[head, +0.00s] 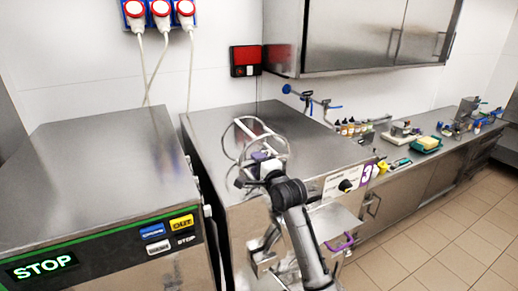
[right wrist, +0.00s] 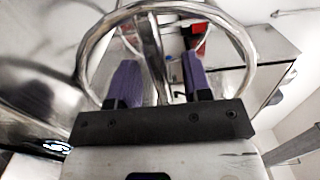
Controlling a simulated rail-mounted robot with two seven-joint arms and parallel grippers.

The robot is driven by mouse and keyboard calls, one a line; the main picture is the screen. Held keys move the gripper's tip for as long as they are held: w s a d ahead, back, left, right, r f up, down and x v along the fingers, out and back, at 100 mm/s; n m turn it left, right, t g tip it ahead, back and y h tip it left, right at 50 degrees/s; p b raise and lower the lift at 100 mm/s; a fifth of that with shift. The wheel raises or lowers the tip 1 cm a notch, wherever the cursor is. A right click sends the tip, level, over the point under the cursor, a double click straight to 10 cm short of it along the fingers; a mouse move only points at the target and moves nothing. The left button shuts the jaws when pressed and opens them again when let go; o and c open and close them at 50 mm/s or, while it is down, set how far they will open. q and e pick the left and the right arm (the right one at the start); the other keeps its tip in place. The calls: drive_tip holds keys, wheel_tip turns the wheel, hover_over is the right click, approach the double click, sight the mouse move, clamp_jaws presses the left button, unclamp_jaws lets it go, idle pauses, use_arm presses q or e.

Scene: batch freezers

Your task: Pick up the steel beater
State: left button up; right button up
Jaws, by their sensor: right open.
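The steel beater (head: 225,146), a frame of round steel rings and bars, stands on the steel top of the middle machine in the head view. In the right wrist view the beater (right wrist: 247,50) shows close up, its large ring arching over the fingers. My right gripper (head: 257,160) is at the near side of the beater. In the right wrist view its purple fingers (right wrist: 160,72) are apart, with an upright steel bar of the beater showing between them. Whether they touch the bar cannot be told. My left gripper is not in view.
A machine with a STOP display (head: 42,267) stands at the left. The middle machine's steel top (head: 310,150) is clear right of the beater. A wall cabinet (head: 350,40) hangs behind it. A counter with bottles (head: 352,128) and a yellow sponge (head: 427,143) runs right.

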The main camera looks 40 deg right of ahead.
drive_tip(key=shift+w+d, duration=0.25)
drive_tip(key=shift+w, duration=1)
drive_tip(key=shift+c, duration=0.2)
clamp_jaws()
